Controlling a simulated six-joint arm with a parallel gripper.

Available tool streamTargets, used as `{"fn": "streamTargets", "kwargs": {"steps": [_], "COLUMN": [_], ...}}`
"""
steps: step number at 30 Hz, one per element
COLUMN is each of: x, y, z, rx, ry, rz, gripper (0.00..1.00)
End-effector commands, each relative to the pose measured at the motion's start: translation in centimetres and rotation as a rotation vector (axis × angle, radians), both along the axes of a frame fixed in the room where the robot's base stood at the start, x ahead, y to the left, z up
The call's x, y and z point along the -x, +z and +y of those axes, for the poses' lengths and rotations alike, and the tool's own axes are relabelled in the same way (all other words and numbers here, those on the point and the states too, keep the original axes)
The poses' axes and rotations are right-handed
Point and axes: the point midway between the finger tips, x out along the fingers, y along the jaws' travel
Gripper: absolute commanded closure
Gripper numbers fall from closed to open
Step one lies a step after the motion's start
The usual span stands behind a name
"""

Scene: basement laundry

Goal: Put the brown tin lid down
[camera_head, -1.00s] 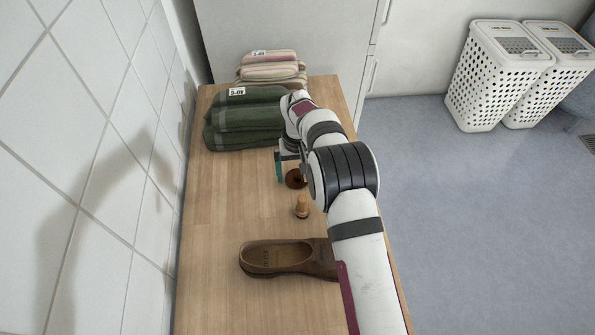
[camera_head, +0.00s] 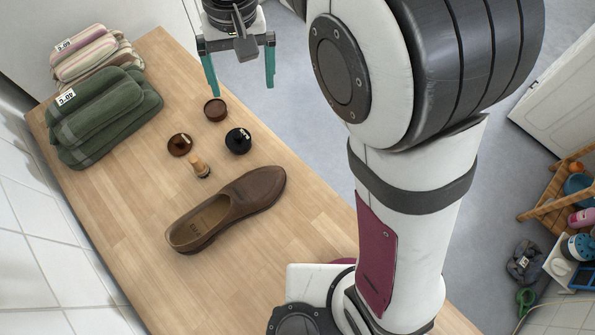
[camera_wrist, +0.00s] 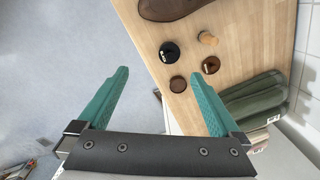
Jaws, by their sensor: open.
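Two brown round pieces lie on the wooden worktop. One is a plain, short, dark-rimmed round piece (camera_head: 215,109), also in the wrist view (camera_wrist: 178,83). I cannot tell for sure which is the brown tin lid. They are apart. My gripper (camera_head: 240,72) is open and empty, raised above and beyond the plain brown piece, toward the worktop's floor-side edge. Its teal fingers also show in the wrist view (camera_wrist: 158,76).
A black round tin (camera_head: 238,140) with a label, a small wooden-handled brush (camera_head: 200,168) and a brown shoe (camera_head: 228,209) stand nearby. Green folded towels (camera_head: 105,115) and striped ones (camera_head: 95,60) are stacked at the left. Bare worktop (camera_head: 110,180) lies between towels and shoe.

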Motion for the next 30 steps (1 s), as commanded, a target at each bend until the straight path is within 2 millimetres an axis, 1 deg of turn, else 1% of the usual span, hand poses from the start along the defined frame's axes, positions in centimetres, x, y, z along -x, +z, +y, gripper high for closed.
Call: {"fn": "streamTargets", "kwargs": {"steps": [1, 2, 3, 4, 5, 6, 9, 10, 12, 14, 30], "x": [2.6, 4.5, 7.4, 9.6, 11.7, 14.3, 18.8, 19.6, 20.7, 21.0, 21.0], "y": [1.6, 2.0, 2.2, 2.1, 1.7, 1.1, -0.7, -1.1, -1.8, -2.0, -1.9], "z": [-4.7, -7.2, -10.1, -11.9, -13.3, -14.6, -16.3, -16.5, -16.7, -16.8, -16.7], "rx": [-0.015, -0.022, -0.033, -0.040, -0.047, -0.056, -0.072, -0.075, -0.078, -0.078, -0.077], "ry": [-0.130, -0.211, -0.316, -0.388, -0.458, -0.540, -0.681, -0.708, -0.744, -0.753, -0.747], "rz": [0.006, 0.013, 0.022, 0.028, 0.034, 0.042, 0.054, 0.057, 0.061, 0.063, 0.064], "gripper": [0.00, 0.00, 0.00, 0.00, 0.00, 0.00, 0.00, 0.00, 0.00, 0.00, 0.00]}}
